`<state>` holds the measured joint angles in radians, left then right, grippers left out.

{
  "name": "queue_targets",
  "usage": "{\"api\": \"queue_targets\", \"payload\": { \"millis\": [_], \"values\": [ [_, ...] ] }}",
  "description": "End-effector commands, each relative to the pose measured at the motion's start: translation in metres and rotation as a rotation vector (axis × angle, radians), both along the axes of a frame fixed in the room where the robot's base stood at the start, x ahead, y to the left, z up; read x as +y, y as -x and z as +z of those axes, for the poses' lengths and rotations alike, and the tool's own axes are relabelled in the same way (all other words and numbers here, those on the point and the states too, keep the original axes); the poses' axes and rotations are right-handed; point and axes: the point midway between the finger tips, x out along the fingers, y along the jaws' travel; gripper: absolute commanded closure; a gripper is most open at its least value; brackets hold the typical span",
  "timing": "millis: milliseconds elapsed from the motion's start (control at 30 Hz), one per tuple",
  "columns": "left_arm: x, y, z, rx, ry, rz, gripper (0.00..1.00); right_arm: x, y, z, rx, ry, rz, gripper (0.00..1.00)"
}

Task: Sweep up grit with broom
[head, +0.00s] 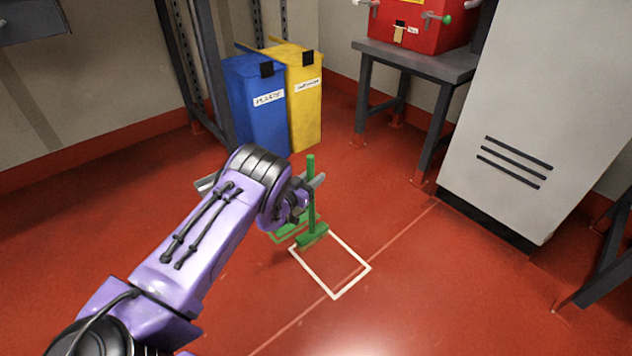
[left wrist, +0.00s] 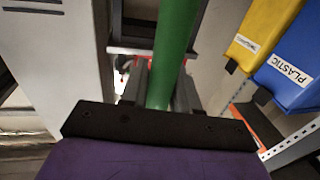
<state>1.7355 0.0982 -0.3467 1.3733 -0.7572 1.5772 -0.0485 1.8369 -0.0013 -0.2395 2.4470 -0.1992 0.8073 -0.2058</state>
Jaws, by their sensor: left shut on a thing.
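A green broom stands roughly upright on the red floor, its handle (head: 311,170) rising above a green head (head: 313,237). My left gripper (head: 312,186) is shut on the handle in its upper part. In the left wrist view the green handle (left wrist: 176,40) runs up between the two fingers. A flat green thing, perhaps a dustpan (head: 288,231), lies just left of the broom head, partly hidden by my arm. A white outlined square (head: 350,284) is marked on the floor at the broom head. I cannot make out any grit. My right gripper is not in view.
A blue bin (head: 255,115) and a yellow bin (head: 306,112) stand behind the broom. A grey cabinet (head: 530,110) stands at the right. A table (head: 425,62) bears a red box (head: 425,25). The floor in front and at left is clear.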

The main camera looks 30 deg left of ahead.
Motion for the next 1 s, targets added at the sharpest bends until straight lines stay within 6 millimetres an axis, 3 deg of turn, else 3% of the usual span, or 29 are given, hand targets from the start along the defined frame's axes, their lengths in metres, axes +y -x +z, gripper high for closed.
{"api": "queue_targets", "payload": {
  "millis": [200, 500, 833, 1000],
  "values": [
    [0.021, -0.008, -0.004, -0.002, -0.003, 0.001, 1.0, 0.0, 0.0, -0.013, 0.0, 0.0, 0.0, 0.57],
    [0.024, -0.008, -0.002, 0.002, -0.003, 0.0, 1.0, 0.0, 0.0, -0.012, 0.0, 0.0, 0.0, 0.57],
    [0.024, -0.009, 0.027, -0.001, -0.002, 0.0, 1.0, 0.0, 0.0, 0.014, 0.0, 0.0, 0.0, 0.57],
    [0.024, -0.009, 0.029, -0.001, -0.001, 0.0, 1.0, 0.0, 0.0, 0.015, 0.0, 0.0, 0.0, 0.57]
  ]
}}
